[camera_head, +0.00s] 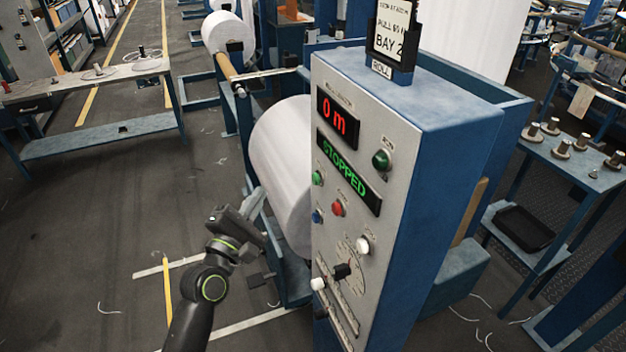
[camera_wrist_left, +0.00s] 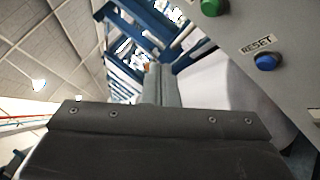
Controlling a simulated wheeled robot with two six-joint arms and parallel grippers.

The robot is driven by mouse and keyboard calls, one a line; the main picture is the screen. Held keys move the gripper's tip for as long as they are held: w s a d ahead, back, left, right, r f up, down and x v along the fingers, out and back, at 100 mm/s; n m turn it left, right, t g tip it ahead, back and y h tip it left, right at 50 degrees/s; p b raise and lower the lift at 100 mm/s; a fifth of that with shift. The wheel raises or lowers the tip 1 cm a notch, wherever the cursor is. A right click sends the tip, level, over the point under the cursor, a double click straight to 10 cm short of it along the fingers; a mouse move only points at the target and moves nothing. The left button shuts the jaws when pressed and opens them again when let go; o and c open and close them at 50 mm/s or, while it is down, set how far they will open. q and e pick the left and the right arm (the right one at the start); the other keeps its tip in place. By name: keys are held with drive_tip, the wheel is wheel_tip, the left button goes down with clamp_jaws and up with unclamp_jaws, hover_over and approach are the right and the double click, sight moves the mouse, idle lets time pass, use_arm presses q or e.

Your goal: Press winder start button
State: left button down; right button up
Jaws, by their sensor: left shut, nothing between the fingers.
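The winder's control panel (camera_head: 352,120) is a grey face on a blue cabinet. A green button (camera_head: 318,177) sits at its left edge below the displays; it also shows at the top of the left wrist view (camera_wrist_left: 213,6). Its label is not readable. A blue button (camera_head: 317,215) sits below it, labelled RESET in the left wrist view (camera_wrist_left: 266,61). A red button (camera_head: 338,208) is to their right. My left gripper (camera_head: 257,198) is shut and empty, left of the panel and apart from the buttons. My right gripper is not in view.
The displays read "0 m" (camera_head: 337,118) and "STOPPED" (camera_head: 348,172). A green lamp (camera_head: 381,159), a white knob (camera_head: 362,244) and a black selector (camera_head: 342,271) are also on the panel. A large white roll (camera_head: 280,165) stands behind my left gripper.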

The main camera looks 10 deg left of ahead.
sight(316, 179)
use_arm(q)
drive_tip(key=shift+w+d, duration=0.1)
drive_tip(key=w+d+b, duration=0.1)
drive_tip(key=w+d, duration=0.3)
drive_tip(key=d, duration=0.3)
drive_tip(key=shift+w, duration=0.4)
drive_tip(key=shift+d, duration=0.1)
idle(1.7)
drive_tip(key=shift+w+d, duration=0.25)
drive_tip(key=shift+d, duration=0.05)
drive_tip(key=shift+w+d, duration=0.25)
drive_tip(key=shift+d, duration=0.1)
idle(0.8)
drive_tip(key=shift+s+a, duration=0.5)
drive_tip(key=shift+a, duration=0.2)
